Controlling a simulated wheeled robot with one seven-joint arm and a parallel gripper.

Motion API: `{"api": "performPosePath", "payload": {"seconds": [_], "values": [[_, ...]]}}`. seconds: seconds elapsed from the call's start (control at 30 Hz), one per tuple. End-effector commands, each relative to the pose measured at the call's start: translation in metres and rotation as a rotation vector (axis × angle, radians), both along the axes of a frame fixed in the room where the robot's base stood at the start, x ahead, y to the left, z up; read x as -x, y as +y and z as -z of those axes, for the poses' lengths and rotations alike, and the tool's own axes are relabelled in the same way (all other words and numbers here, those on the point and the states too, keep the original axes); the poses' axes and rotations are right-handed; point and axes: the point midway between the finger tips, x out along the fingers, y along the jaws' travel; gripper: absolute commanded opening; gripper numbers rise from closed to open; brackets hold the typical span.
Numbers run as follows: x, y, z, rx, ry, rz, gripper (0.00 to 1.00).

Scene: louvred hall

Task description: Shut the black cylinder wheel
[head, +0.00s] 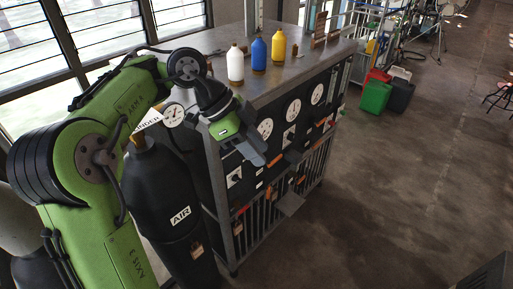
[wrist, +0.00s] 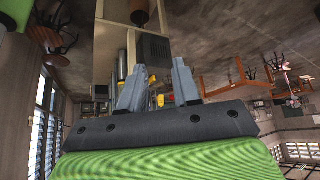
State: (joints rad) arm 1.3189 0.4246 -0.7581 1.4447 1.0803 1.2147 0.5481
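The black cylinder (head: 170,178), marked AIR, stands upright at the left end of the grey cabinet in the head view. A brownish valve part (head: 138,141) shows at its neck, and a round white gauge (head: 173,115) is beside it. I cannot make out the wheel clearly, as my green arm passes close to the cylinder top. My gripper (head: 254,150) is to the right of the cylinder, in front of the cabinet's upper panel, apart from the cylinder. In the wrist view its two grey fingers (wrist: 158,77) stand apart with nothing held between them.
The cabinet (head: 290,75) carries white (head: 236,64), blue (head: 258,54) and yellow (head: 279,48) bottles on top, with gauges and switches on its front. Green (head: 375,96) and red bins stand beyond it. The floor at right is mostly clear.

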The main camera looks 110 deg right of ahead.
Motion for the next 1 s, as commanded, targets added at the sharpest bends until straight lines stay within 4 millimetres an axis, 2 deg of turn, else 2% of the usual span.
{"api": "performPosePath", "payload": {"seconds": [0.07, 0.2, 0.27, 0.57, 1.0], "values": [[0.0, 0.0, 0.0, 0.0, 0.0, 0.0, 0.33], [0.0, 0.0, 0.0, 0.0, 0.0, 0.0, 0.55], [0.0, 0.0, 0.0, 0.0, 0.0, 0.0, 0.61], [-0.001, -0.001, -0.004, -0.001, 0.002, 0.003, 0.61], [-0.016, -0.009, -0.061, 0.001, 0.005, 0.001, 0.61]]}}
